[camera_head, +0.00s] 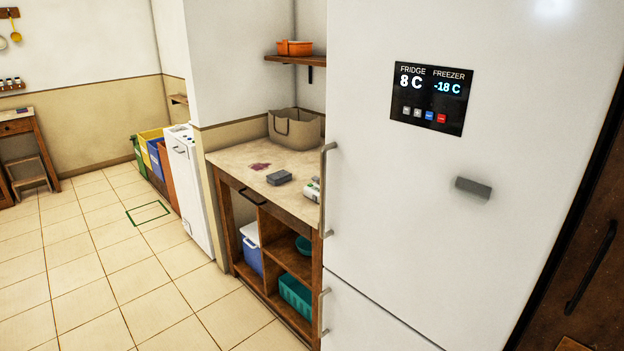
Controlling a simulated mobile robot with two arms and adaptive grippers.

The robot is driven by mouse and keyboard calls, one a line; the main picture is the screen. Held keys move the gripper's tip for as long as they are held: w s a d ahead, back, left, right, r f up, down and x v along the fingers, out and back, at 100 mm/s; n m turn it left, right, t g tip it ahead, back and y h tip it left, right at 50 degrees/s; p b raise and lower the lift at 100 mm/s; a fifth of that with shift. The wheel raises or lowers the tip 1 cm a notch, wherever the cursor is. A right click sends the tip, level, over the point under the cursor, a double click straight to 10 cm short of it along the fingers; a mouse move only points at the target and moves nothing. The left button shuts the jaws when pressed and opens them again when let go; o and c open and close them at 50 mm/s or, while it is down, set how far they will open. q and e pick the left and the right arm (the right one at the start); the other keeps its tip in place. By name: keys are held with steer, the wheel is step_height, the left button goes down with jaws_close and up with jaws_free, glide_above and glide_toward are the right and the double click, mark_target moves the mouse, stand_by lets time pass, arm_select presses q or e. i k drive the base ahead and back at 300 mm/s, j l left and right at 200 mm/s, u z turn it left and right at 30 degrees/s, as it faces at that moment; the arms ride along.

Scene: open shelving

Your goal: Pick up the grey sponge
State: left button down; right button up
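The grey sponge (279,177) is a small dark grey block lying flat on the light countertop (228,160) of a wooden counter unit. It lies near the front edge of the top, to the right of a dark reddish stain (260,166). Neither of my grippers shows in the head view.
A tall white fridge (400,200) stands right of the counter, with handles on its left side and a grey block (473,188) on its door. The tiled floor (110,270) is clear.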

mark_target(276, 178)
steer(key=i+j+z, duration=0.2)
steer(key=z, duration=0.25)
steer(key=i+j+z, duration=0.15)
steer(key=j+z, duration=0.35)
steer(key=i+j+z, duration=0.2)
steer(key=j, duration=0.75)
steer(key=i+j+z, duration=0.2)
steer(key=j, duration=0.75)
steer(key=j+z, duration=0.2)
steer(key=j, duration=0.75)
